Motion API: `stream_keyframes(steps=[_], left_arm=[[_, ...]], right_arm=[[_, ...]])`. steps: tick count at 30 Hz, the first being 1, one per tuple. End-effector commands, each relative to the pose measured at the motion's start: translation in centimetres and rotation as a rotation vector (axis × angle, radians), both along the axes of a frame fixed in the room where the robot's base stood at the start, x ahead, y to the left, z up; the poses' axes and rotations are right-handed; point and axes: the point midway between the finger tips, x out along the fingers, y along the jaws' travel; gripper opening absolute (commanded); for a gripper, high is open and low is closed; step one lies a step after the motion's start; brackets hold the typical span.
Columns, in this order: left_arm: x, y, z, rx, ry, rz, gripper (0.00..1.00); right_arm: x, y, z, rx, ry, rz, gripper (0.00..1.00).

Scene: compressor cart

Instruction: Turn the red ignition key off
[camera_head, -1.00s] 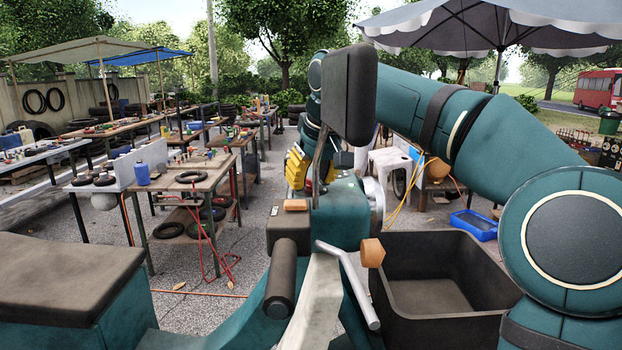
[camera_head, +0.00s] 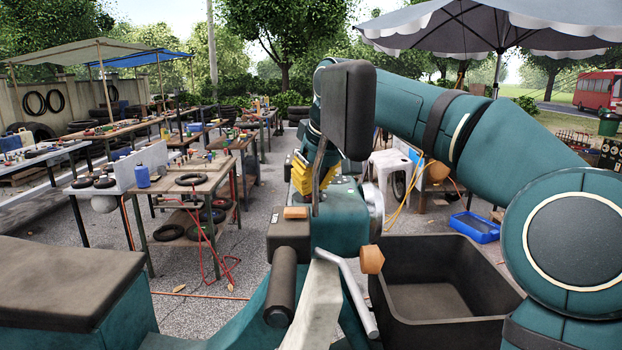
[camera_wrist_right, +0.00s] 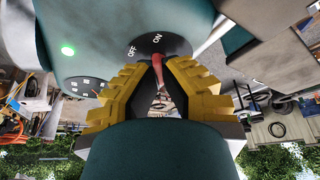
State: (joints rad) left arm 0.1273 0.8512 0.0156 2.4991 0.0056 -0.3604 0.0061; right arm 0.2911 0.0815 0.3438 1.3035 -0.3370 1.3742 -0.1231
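The red ignition key (camera_wrist_right: 158,72) sits on a dark round switch plate (camera_wrist_right: 145,47) marked OFF and ON. Its upper end lies near the ON mark in the right wrist view. My right gripper (camera_wrist_right: 158,66), with yellow stepped fingers, has its fingertips drawn in on both sides of the key and appears shut on it. In the head view the right gripper (camera_head: 308,178) reaches down to the teal compressor housing (camera_head: 340,222), where the fingers and dark bar hide the key. My left gripper is not in view.
A green lamp (camera_wrist_right: 67,50) glows on the teal housing. A dark upright bar and pad (camera_head: 347,108) stand right in front of my right gripper.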

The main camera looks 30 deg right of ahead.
Motion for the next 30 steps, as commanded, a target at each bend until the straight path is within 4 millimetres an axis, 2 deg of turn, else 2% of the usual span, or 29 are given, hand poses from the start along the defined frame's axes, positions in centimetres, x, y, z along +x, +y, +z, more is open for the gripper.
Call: stream_keyframes(steps=[15, 30], left_arm=[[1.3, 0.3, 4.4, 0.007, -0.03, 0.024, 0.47], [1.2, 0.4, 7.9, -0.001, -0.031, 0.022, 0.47]], right_arm=[[0.1, -0.1, 0.2, 0.003, 0.006, 0.464, 0.0], [0.1, -0.2, 0.0, 0.002, 0.005, 0.836, 0.0]])
